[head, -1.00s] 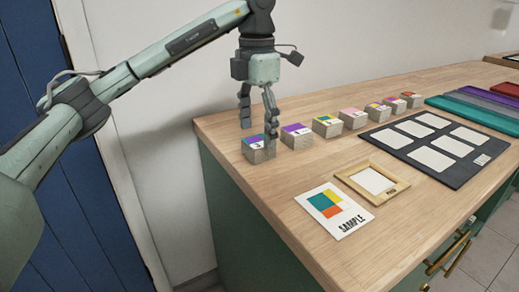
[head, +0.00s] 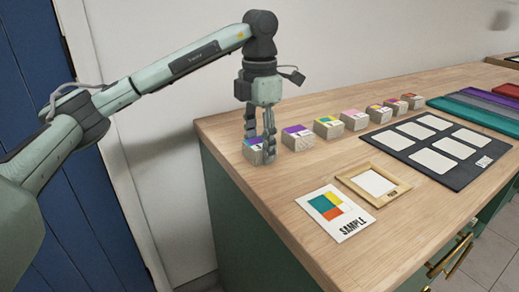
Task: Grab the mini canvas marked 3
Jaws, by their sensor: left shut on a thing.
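Several small block canvases with coloured tops and white number labels stand in a row along the back of the counter. My left gripper (head: 260,148) points down at the left end of the row and is shut on the nearest canvas (head: 251,153). A finger covers part of this canvas, and its number is too small to read surely. It seems to rest on the counter. The neighbouring purple-topped canvas (head: 297,138) stands apart to its right, with a multicoloured canvas (head: 328,127) beyond. My right gripper is not in view.
A dark board with pale rectangles (head: 407,161), a wooden frame (head: 389,194) and a sample card (head: 350,226) lie on the wooden counter (head: 255,182). Coloured strips (head: 470,117) lie at the far right. The counter's left edge is close to the gripper.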

